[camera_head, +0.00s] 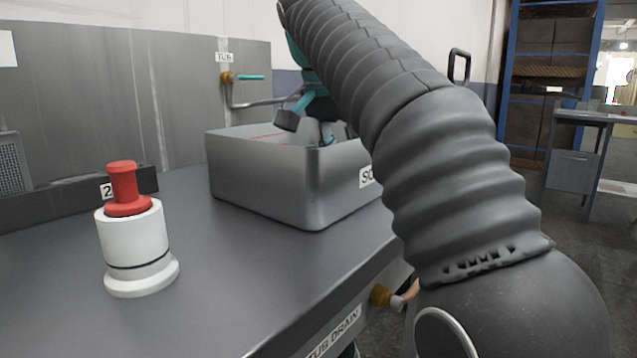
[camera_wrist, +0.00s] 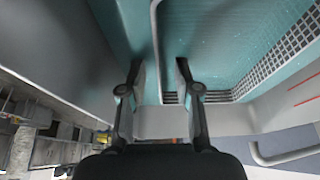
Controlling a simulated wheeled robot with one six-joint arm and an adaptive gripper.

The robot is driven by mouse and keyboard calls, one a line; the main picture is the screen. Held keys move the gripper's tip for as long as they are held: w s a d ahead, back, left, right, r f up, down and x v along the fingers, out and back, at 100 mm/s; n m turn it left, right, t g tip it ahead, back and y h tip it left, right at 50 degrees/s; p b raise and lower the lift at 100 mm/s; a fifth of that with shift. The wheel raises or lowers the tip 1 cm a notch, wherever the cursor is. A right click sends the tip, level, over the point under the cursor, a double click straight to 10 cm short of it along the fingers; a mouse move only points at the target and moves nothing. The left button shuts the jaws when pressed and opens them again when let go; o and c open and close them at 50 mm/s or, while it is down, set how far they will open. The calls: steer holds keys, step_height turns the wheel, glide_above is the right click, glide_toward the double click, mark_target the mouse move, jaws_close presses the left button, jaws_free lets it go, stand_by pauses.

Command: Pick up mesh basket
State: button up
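A grey metal tub (camera_head: 290,190) with a partly hidden label stands on the dark counter, and teal-tinted liquid shows inside it in the wrist view. The mesh basket (camera_wrist: 292,44) is in the upper right of the wrist view, with dark grid walls and a rim running down near the picture's middle. The tub wall hides the basket in the head view. My gripper (camera_wrist: 162,64) points into the tub. Its two fingers are apart, with the basket's near edge seemingly between or just beyond the tips. I cannot tell whether they touch it. In the head view my gripper is partly hidden by the tub wall.
A white cylinder with a red knob (camera_head: 125,185) stands at the left of the counter (camera_head: 215,285). A tap (camera_head: 228,78) is on the wall behind the tub. A drain fitting (camera_head: 380,296) sticks out at the counter front. Shelving (camera_head: 550,80) stands at the back right.

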steer(key=b+x, duration=0.1)
steer(key=x, duration=0.2)
steer(key=shift+w+d+f, duration=0.2)
steer(key=shift+d+f, duration=0.05)
steer(key=shift+f, duration=0.05)
steer(key=shift+c, duration=0.2)
jaws_close()
steer(key=shift+r, duration=0.2)
